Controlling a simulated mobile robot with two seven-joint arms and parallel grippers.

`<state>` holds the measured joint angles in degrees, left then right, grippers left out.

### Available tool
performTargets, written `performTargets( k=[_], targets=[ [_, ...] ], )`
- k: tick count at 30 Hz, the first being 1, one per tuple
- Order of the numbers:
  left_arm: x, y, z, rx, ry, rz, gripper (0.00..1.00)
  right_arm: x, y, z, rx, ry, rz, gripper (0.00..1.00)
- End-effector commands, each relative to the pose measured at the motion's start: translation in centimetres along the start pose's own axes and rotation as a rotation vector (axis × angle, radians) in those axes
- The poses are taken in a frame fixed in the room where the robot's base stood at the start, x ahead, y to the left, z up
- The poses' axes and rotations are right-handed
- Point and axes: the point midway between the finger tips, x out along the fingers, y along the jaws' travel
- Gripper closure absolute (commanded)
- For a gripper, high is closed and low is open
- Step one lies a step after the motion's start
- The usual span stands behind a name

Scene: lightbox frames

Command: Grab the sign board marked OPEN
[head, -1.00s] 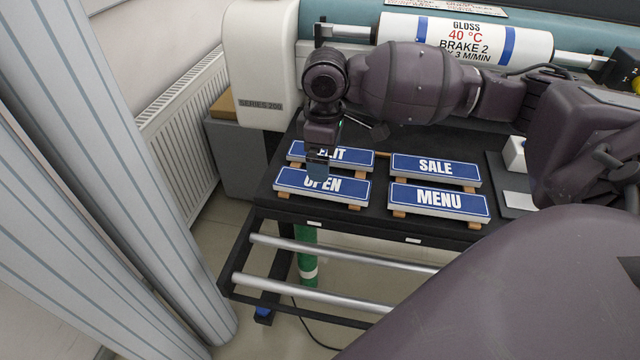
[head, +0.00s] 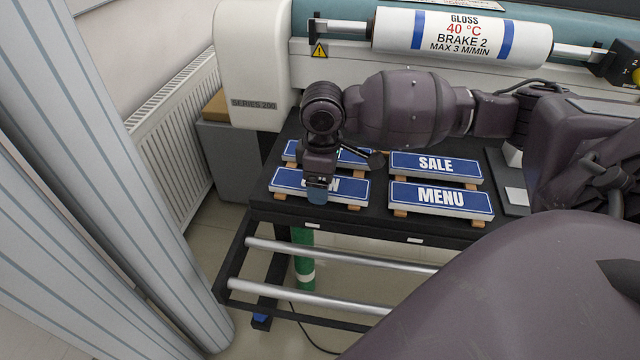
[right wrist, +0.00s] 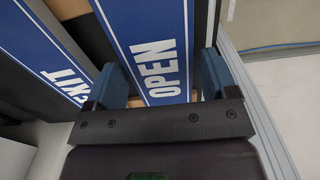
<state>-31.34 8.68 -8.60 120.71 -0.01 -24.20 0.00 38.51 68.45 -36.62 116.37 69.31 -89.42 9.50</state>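The OPEN sign board (head: 350,189) is blue with a white border and lies at the front left of four boards on the black table. My right gripper (head: 317,193) is over its middle and hides part of the lettering. In the right wrist view, the OPEN board (right wrist: 152,40) runs between the two blue fingers of my right gripper (right wrist: 162,72). The gripper is open, with a finger beside each long edge. A gap shows at the right finger; contact at the left one is unclear. My left gripper is not in view.
The EXIT board (head: 294,151) lies just behind, close to one finger. The SALE board (head: 436,164) and MENU board (head: 441,199) lie to the right. Wooden strips (head: 400,212) support the boards. A laminator roll (head: 462,36) stands behind; metal bars (head: 340,257) run in front.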

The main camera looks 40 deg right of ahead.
Motion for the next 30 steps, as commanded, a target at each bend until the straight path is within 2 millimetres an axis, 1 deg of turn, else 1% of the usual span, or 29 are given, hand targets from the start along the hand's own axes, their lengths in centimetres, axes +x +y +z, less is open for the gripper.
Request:
performTargets(
  k=[1, 7, 14, 17, 20, 23, 26, 30],
  targets=[
    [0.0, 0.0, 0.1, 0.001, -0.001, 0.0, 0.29, 0.0, 0.0, 0.0, 0.0, 0.0, 0.0, 0.29],
    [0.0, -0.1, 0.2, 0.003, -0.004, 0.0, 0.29, 0.0, 0.0, 0.0, 0.0, -0.001, 0.0, 0.59],
    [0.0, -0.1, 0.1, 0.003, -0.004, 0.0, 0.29, -0.1, 0.0, 0.0, 0.0, 0.0, 0.0, 0.6],
    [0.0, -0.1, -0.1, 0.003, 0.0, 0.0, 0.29, -0.6, 0.0, 0.0, 0.0, 0.001, 0.002, 0.6],
    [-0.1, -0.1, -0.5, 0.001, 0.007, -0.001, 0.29, -1.8, 0.1, 0.0, 0.0, 0.003, 0.004, 0.6],
    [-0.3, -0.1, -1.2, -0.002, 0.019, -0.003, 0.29, -3.7, 0.1, -0.1, 0.0, 0.007, 0.006, 0.6],
    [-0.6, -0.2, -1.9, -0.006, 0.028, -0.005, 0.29, -6.2, 0.1, -0.1, 0.0, 0.008, 0.007, 0.6],
    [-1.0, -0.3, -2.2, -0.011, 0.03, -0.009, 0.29, -10.0, 0.1, -0.1, 0.001, 0.01, 0.008, 0.6]
  ],
)
